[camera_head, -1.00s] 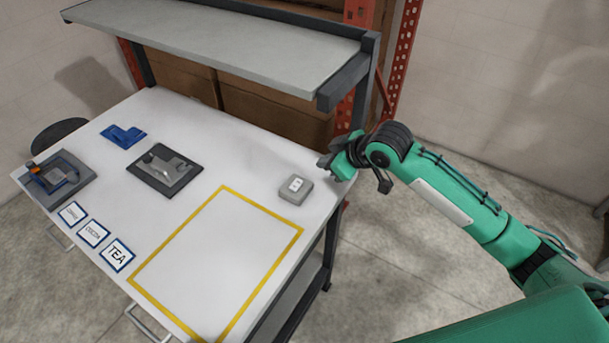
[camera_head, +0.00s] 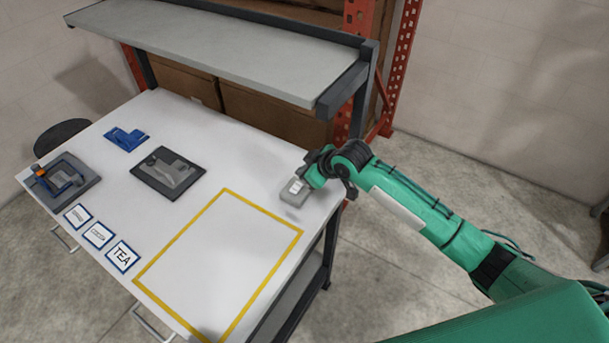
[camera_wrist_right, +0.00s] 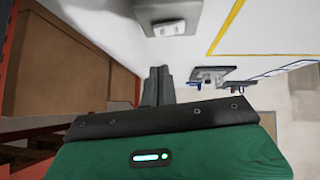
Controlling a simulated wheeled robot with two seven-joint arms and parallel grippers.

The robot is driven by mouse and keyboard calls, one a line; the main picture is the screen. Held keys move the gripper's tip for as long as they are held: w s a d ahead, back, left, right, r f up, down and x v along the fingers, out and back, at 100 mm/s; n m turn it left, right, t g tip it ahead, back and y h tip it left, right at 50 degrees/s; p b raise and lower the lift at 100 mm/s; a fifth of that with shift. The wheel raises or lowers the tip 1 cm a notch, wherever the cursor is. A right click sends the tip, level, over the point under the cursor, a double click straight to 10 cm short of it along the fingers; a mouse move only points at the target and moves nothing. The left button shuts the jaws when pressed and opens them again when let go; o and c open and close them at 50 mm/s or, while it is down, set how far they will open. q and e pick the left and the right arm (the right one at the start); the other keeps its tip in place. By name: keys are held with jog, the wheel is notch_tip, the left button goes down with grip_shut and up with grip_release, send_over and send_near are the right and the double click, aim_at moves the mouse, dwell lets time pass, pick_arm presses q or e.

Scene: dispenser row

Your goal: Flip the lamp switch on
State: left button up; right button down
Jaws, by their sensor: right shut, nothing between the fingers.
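The switch box (camera_head: 294,194) is a small grey block with a white rocker on its top, at the right end of the white table. In the right wrist view the grey box (camera_wrist_right: 188,14) and its white rocker (camera_wrist_right: 168,30) show at the top. My right gripper (camera_head: 311,165) is just behind the box and above the table, its fingers close to the box. In the wrist view its fingers (camera_wrist_right: 157,80) are together and empty, apart from the rocker. Whether the fingertips touch the box cannot be told from the head view. My left gripper is not in view.
A yellow taped rectangle (camera_head: 283,254) lies left of the switch box. Dark dispenser fixtures (camera_head: 168,173), a blue piece (camera_head: 126,139) and labelled cards (camera_head: 123,256) are farther left. A grey shelf (camera_head: 220,50) overhangs the table's back edge.

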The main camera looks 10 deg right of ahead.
aim_at(298, 182)
jog(key=f, duration=0.1)
jog(key=f+p, duration=0.1)
jog(key=f, duration=0.1)
jog(key=shift+w+d+f, duration=0.15)
jog(key=shift+w+f, duration=0.1)
jog(key=shift+f, duration=0.35)
jog(key=shift+w+d+f, duration=0.1)
jog(key=shift+f, duration=0.2)
jog(key=shift+s+a+r+y+p, duration=0.3)
jog(key=shift+s+a+p, duration=0.15)
jog(key=shift+p, duration=0.25)
jog(key=shift+s+a, duration=0.1)
jog(key=shift+a, duration=0.05)
